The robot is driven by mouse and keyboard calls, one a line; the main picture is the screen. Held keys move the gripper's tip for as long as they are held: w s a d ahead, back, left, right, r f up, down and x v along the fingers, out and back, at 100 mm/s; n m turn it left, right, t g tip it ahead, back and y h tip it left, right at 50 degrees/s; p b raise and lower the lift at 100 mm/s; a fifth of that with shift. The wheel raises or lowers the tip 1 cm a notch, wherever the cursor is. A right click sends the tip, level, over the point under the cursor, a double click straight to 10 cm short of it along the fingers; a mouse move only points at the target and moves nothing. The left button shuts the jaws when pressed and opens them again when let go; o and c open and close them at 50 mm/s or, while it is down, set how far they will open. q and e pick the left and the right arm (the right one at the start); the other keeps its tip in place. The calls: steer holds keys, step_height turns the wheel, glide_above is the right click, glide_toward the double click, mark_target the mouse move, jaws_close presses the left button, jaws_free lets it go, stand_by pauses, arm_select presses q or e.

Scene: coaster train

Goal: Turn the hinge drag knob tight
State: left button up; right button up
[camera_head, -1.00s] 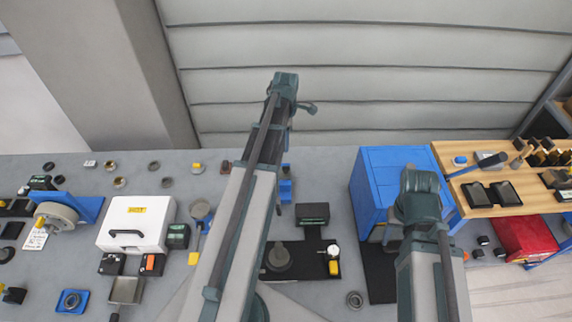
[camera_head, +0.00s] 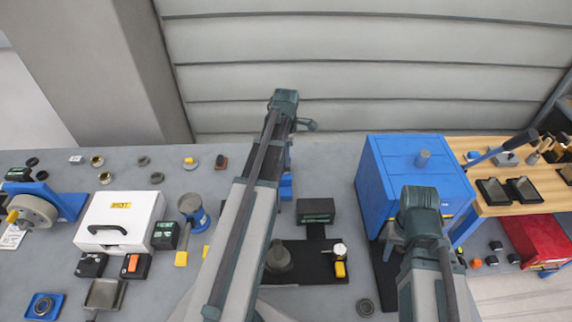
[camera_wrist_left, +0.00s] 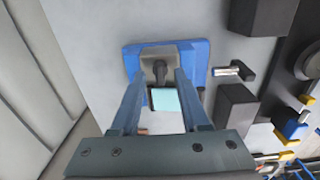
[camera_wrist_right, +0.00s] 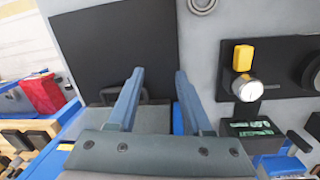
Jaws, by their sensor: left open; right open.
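In the left wrist view a blue base (camera_wrist_left: 201,52) carries a grey block (camera_wrist_left: 159,53) with a small dark knob-like part (camera_wrist_left: 160,72) on it. I cannot tell for sure that this is the hinge drag knob. A pale cyan piece (camera_wrist_left: 166,100) shows nearer, between the fingers. My left gripper (camera_wrist_left: 161,76) is open, its fingertips on either side of the dark part; contact cannot be judged. In the head view only a blue part (camera_head: 286,187) shows beside the left arm. My right gripper (camera_wrist_right: 159,75) is open and empty above a black mat (camera_wrist_right: 115,45).
A blue cabinet (camera_head: 390,170) stands at right, beside a wooden-topped bench (camera_head: 490,208). A black plate with a dial gauge (camera_head: 340,250) lies between my arms. A white case (camera_head: 120,215) and several small parts cover the left of the grey table.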

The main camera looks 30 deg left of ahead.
arm_select(q)
steer(key=shift+f, duration=0.5)
steer(key=shift+c, duration=0.3)
jaws_close()
